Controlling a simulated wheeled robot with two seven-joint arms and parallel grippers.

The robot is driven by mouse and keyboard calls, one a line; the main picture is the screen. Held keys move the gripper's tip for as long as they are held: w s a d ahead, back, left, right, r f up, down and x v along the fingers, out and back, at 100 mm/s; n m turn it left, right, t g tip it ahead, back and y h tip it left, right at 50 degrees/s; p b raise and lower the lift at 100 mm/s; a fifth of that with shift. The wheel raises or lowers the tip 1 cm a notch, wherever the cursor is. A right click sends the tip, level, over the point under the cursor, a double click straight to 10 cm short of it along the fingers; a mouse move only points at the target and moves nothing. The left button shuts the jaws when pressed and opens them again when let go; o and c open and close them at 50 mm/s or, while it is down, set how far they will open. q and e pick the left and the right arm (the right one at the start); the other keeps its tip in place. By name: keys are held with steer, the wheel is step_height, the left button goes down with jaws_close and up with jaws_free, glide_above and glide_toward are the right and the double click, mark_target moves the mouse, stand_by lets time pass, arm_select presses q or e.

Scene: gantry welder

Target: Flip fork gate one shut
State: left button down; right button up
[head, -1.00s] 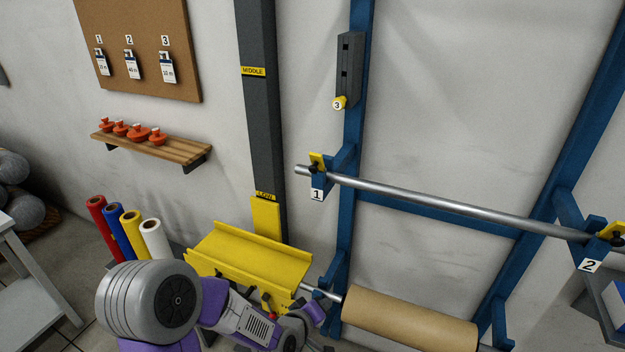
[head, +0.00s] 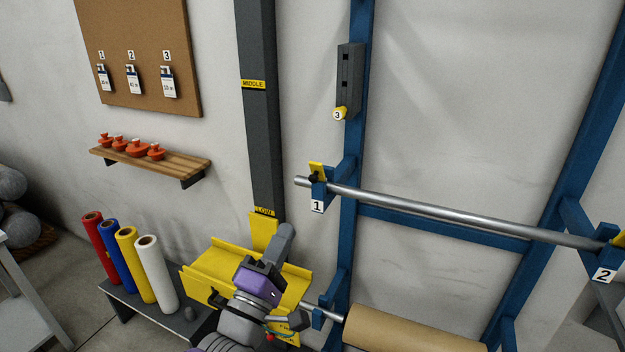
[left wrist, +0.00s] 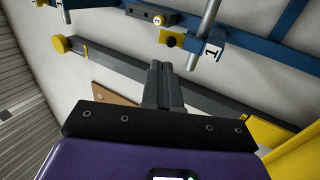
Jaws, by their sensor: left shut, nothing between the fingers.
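Fork gate one is the small yellow flap (head: 317,171) on the blue fork labelled 1 (head: 318,206), left of the upright post. It stands up above the fork, near the left end of the steel bar (head: 450,213). In the left wrist view the yellow flap (left wrist: 173,40) shows beside the label 1 (left wrist: 210,49). My left gripper (head: 286,233) is shut and empty, pointing up in front of the yellow cradle, below and left of fork one and apart from it. Its closed fingers also show in the left wrist view (left wrist: 162,80). My right gripper is out of view.
The yellow cradle (head: 205,277) lies under my left wrist. A brown paper roll (head: 410,327) sits on the lower bar to the right. Fork two (head: 602,262) is at the right edge. Coloured rolls (head: 155,272) stand at the left. The wall around fork one is clear.

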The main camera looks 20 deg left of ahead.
arm_select(q)
steer(key=p, duration=0.2)
glide_toward(318, 166)
steer(key=x, duration=0.7)
steer(key=shift+s, duration=0.1)
